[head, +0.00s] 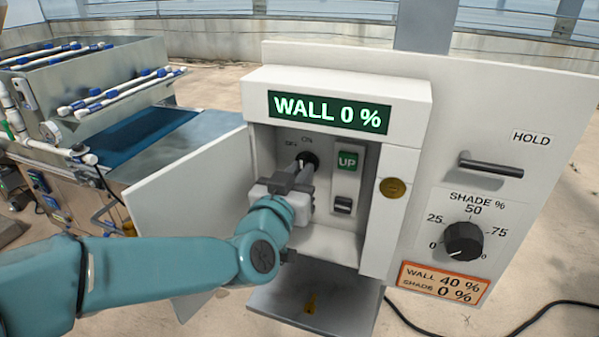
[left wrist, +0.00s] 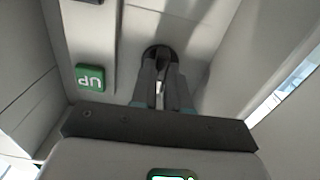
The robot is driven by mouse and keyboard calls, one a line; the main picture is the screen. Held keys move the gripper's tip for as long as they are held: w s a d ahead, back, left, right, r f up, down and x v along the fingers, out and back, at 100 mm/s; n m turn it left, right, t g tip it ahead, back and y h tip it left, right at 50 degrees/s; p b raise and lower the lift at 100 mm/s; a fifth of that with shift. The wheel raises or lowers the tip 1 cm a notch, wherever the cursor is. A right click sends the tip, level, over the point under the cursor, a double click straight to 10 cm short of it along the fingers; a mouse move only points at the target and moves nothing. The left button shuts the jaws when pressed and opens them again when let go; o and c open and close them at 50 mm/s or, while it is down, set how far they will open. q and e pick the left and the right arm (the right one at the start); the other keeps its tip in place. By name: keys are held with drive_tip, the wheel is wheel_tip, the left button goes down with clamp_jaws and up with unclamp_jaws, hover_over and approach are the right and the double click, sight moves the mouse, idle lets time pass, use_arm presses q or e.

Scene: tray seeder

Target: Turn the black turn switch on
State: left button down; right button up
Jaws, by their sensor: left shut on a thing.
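The black turn switch (head: 308,159) sits on the back wall inside the open white control box, under small OFF and ON marks. My left gripper (head: 302,172) reaches into the box and its fingers are shut on the switch. In the left wrist view the dark fingers (left wrist: 160,80) close around the switch (left wrist: 158,54). The fingers hide much of the switch, so I cannot tell which mark it points to. My right gripper is not in view.
A green UP button (head: 347,160) and a black rocker (head: 342,205) are right of the switch. The display (head: 330,113) reads WALL 0 %. The box door (head: 190,200) stands open at left. A SHADE dial (head: 463,241) and a HOLD handle (head: 490,165) are at right.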

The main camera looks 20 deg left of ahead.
use_arm(q)
drive_tip(key=shift+r+m, duration=0.15)
drive_tip(key=shift+m, duration=0.25)
drive_tip(key=c, duration=1.1)
unclamp_jaws()
drive_tip(key=shift+s, duration=0.1)
drive_tip(key=s+b, duration=0.1)
drive_tip(key=s, duration=0.4)
drive_tip(key=s+b, duration=0.1)
drive_tip(key=s, duration=1)
drive_tip(key=shift+a+b, duration=0.25)
drive_tip(key=shift+b, duration=0.15)
